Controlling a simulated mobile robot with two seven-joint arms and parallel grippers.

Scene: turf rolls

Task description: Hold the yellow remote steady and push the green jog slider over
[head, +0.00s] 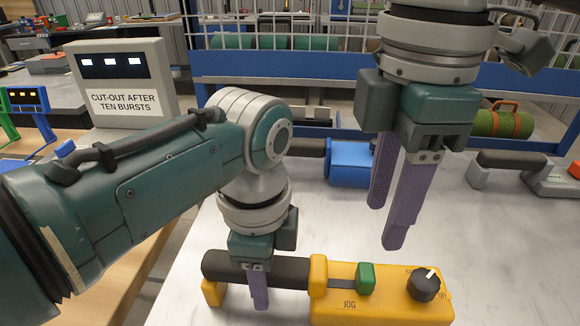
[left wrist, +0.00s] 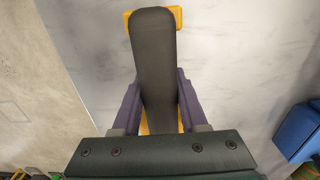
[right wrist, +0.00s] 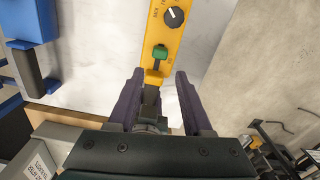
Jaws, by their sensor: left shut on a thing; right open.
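The yellow remote (head: 385,306) lies on the white table at the front, its black handle (head: 285,270) to the left. The green jog slider (head: 365,279) sits on top, with a black knob (head: 423,286) to its right. My left gripper (head: 259,290) is shut on the handle; the left wrist view shows the handle (left wrist: 155,60) between its fingers. My right gripper (head: 388,205) is open and empty above the remote, fingers pointing down. In the right wrist view the green slider (right wrist: 160,53) lies ahead of the fingertips.
A blue box with a dark handle (head: 350,163) stands behind. A sign box (head: 125,90) stands at the back left. Bare table lies right of the remote.

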